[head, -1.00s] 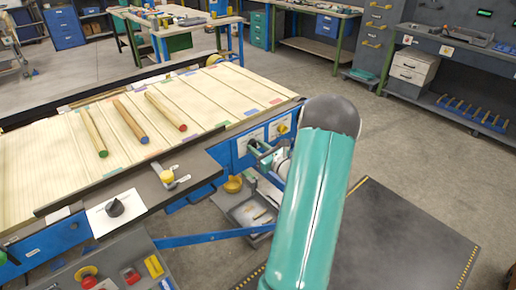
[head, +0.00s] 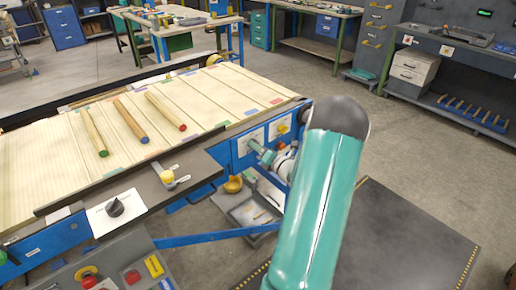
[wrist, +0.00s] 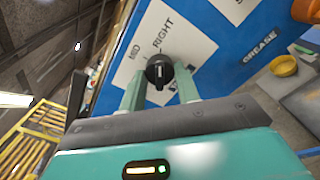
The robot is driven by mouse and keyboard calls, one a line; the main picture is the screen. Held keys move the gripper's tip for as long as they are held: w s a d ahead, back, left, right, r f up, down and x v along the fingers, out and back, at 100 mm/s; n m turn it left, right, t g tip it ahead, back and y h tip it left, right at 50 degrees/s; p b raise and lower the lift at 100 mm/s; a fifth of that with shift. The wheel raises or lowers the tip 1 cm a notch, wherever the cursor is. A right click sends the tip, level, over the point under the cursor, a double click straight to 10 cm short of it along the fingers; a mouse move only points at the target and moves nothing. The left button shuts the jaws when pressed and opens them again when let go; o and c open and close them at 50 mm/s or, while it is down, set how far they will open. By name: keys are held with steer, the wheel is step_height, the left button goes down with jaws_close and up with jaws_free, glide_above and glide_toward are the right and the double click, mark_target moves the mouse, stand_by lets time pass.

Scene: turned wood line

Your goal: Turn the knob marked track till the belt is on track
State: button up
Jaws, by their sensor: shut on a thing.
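In the wrist view a round black knob (wrist: 158,66) with a pale pointer line sits on a white plate (wrist: 185,48) fixed to a blue panel. The plate reads "RIGHT" and "MID"; other lettering is partly covered. The pointer line lies toward my gripper's palm. My gripper (wrist: 160,82) is shut on this knob, one green finger on each side. In the head view my gripper (head: 265,155) is at the blue end panel of the belt frame, and the knob is hidden there. The pale belt (head: 215,104) carries three wooden rods with green, blue and red ends.
A yellow knob (head: 282,129) is on the panel right of my gripper. A black dial (head: 115,207) on a white card and a yellow-topped lever (head: 167,177) stand along the front edge. A yellow cup (head: 233,184) and grey tray (head: 255,213) lie below.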

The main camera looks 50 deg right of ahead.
steer(key=shift+m, duration=0.4)
steer(key=o, duration=1)
steer(key=shift+s, duration=0.1)
steer(key=v, duration=1.3)
steer(key=shift+s+r, duration=0.1)
steer(key=shift+s, duration=0.2)
